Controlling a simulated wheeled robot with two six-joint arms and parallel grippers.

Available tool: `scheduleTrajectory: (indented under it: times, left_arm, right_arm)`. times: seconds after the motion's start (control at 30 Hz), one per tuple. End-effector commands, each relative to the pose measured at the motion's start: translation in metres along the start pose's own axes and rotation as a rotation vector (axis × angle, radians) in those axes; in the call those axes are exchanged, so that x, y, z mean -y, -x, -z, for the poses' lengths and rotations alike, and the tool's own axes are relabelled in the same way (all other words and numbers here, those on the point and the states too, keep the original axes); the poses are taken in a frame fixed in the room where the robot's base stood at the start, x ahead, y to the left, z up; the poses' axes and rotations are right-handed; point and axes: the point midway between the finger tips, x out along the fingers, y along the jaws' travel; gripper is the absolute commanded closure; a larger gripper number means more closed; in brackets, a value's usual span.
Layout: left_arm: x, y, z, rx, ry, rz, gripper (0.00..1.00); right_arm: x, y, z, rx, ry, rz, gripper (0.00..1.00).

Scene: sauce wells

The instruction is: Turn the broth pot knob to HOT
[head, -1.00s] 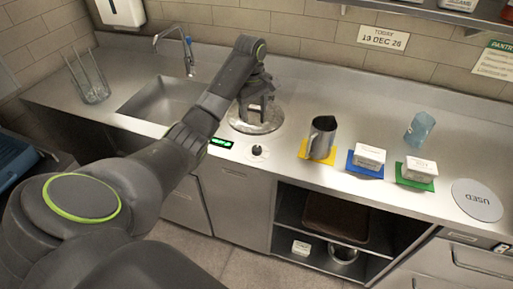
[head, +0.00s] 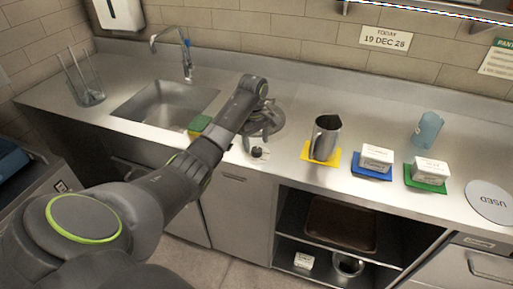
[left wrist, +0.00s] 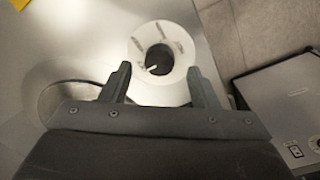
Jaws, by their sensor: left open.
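The broth pot knob (head: 258,153) is a small black knob on the counter's front strip. In the left wrist view the knob (left wrist: 159,58) has a white pointer line towards the lower left, on a white dial ring (left wrist: 184,62) with several blurred words. My left gripper (left wrist: 158,73) is open, with one finger on each side of the dial. In the head view my left gripper (head: 258,137) is just above and behind the knob; contact cannot be told. The pot's round metal lid (head: 276,119) is partly hidden behind my arm. My right gripper is not in view.
A metal jug (head: 325,138) on a yellow mat stands right of the knob, then white tubs (head: 376,158) on blue and green mats. A green sponge-like block (head: 200,124) lies by the sink (head: 165,103). Open shelves are below the counter.

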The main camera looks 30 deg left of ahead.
Motion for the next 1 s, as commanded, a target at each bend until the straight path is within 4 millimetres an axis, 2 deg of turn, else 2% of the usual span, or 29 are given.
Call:
scheduleTrajectory:
  times: [0.1,0.2,0.57,0.9,1.0]
  left_arm:
    - [0.0,-0.017,0.0,0.002,0.001,0.001,0.45]
    - [0.0,-0.025,0.0,0.001,0.0,0.001,0.45]
    - [0.0,-0.03,0.0,0.0,0.0,0.0,0.45]
    - [0.0,-0.03,0.0,0.0,0.0,0.0,0.88]
    - [0.0,-0.03,0.0,0.0,-0.002,0.0,0.89]
  right_arm:
    - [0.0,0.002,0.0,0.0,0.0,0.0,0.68]
    - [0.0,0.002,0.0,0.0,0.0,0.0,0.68]
    - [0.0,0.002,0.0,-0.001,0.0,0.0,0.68]
    - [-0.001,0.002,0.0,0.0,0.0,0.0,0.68]
    - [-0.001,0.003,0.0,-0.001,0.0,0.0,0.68]
